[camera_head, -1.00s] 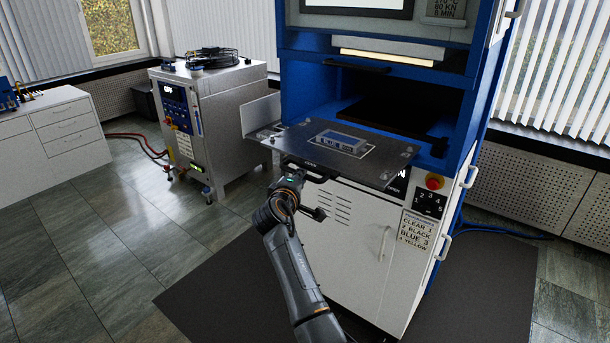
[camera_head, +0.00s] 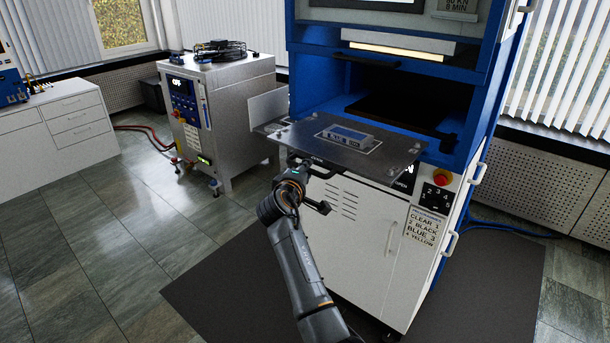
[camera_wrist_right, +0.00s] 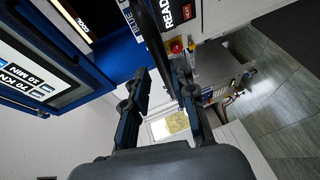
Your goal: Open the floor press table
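The floor press table (camera_head: 380,165) is a grey metal plate standing out from the front of the blue and white press. A dark handle (camera_head: 318,162) is under its front edge. My right gripper (camera_head: 304,164) is just below that edge, at the handle. In the right wrist view my right gripper (camera_wrist_right: 160,78) has its two dark fingers apart. A black bar (camera_wrist_right: 152,32) runs between them, closer to the right-hand finger; I see a gap at the other finger. My left gripper is in neither view.
A small block (camera_head: 346,136) rests on the table. A red button (camera_head: 442,177) is on the press front. A metal trolley (camera_head: 230,120) stands left of the press, with a white cabinet (camera_head: 60,135) farther left. The left floor (camera_head: 90,240) is clear.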

